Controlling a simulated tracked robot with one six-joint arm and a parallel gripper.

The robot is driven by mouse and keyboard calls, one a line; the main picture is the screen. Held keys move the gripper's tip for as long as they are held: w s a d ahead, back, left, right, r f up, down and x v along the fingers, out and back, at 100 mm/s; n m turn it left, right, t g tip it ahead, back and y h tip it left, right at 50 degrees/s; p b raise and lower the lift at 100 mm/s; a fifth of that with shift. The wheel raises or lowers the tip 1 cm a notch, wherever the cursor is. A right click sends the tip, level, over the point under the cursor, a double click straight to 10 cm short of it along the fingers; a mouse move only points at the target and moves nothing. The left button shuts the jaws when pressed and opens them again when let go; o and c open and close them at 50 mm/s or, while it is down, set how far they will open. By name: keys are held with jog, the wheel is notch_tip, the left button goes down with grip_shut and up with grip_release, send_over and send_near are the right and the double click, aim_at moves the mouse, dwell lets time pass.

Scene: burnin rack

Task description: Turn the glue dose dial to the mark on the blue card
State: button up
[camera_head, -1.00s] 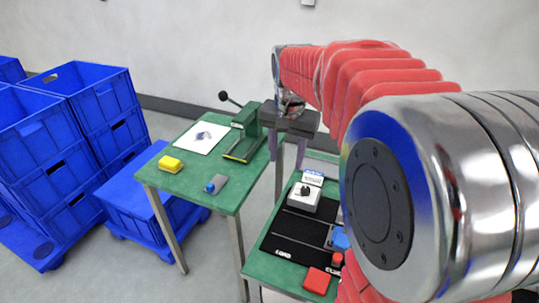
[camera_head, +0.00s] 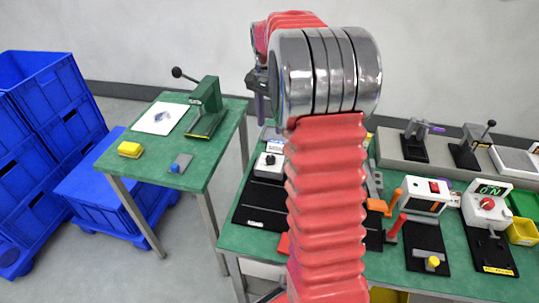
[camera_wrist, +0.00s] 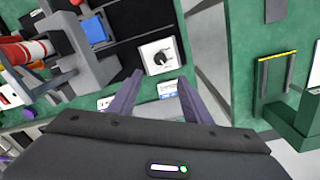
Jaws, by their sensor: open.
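The glue dose dial is a black knob (camera_head: 270,159) on a white box (camera_head: 268,170), left of my arm in the head view. In the wrist view the black knob (camera_wrist: 161,57) and its white box (camera_wrist: 151,68) lie just beyond my fingertips. A blue and white card (camera_head: 274,146) stands right behind the box; its wrist-view part (camera_wrist: 169,88) shows between my fingers. Its mark is too small to read. My gripper (camera_wrist: 160,80) is open and empty, with its two dark purple fingers apart.
A green side table (camera_head: 205,165) at left holds a lever press (camera_head: 207,105), a yellow block (camera_head: 130,149) and a white sheet (camera_head: 161,118). Blue crates (camera_head: 50,110) stand further left. The main green bench (camera_head: 455,270) carries several devices at right, including a red button box (camera_head: 487,205).

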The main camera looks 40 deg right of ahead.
aim_at(271, 157)
jog(key=shift+f, duration=0.15)
jog(key=f, duration=1.3)
jog(key=shift+s+d+f, duration=0.1)
jog(key=shift+s+f, duration=0.15)
jog(key=shift+f, duration=0.05)
jog(key=shift+c, duration=0.3)
